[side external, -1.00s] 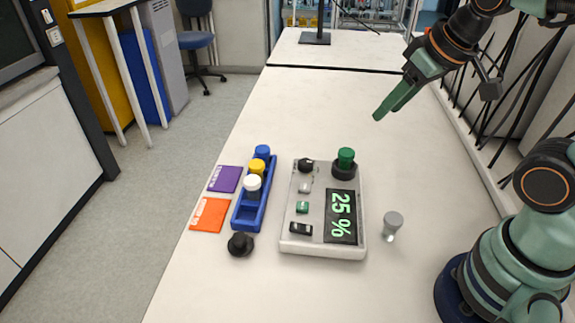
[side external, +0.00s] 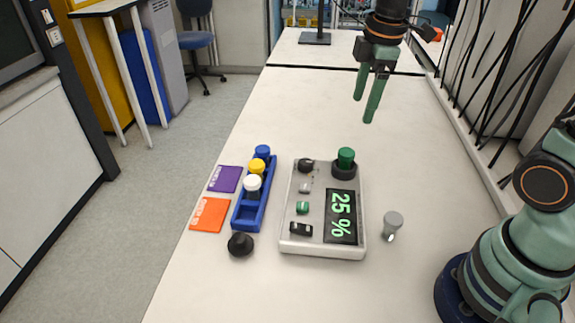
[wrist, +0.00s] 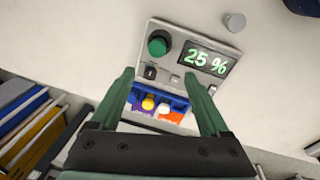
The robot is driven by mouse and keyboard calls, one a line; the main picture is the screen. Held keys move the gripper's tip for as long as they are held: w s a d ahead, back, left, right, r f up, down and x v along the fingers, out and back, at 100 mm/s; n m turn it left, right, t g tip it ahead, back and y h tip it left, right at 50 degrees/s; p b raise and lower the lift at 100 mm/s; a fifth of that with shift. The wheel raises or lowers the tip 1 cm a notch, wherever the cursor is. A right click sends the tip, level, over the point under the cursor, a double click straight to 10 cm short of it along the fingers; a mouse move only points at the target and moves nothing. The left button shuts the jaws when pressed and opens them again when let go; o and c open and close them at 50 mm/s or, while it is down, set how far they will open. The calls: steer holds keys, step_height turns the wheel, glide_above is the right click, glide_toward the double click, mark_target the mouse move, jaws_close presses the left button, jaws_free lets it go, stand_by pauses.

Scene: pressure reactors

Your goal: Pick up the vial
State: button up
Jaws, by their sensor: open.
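A small vial with a grey cap (side external: 392,220) stands alone on the white table, right of the reactor device; its grey top (wrist: 235,22) also shows in the wrist view. A blue rack (side external: 246,218) holds vials with a blue cap (side external: 262,152), a yellow cap (side external: 257,166) and a white cap (side external: 252,183). A green cap (side external: 346,157) sits in the device's dark round socket. My gripper (side external: 363,110) is open and empty, high above the table beyond the device, with its fingers pointing down and spread apart.
The grey reactor device (side external: 287,231) has knobs and a display reading 25 %. A purple card (side external: 225,179), an orange card (side external: 209,214) and a black knob-like piece (side external: 240,244) lie to the left. Black bars line the right edge.

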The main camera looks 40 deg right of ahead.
mark_target(347, 152)
steer(key=w+f+n, duration=0.1)
steer(key=f, duration=0.4)
steer(key=f+n+g, duration=0.1)
steer(key=f+n, duration=0.1)
steer(key=f, duration=0.3)
steer(key=w+f+n, duration=0.1)
steer(key=f, duration=0.4)
steer(key=shift+w+d+g, duration=0.2)
steer(key=shift+w+g, duration=0.1)
jaws_close()
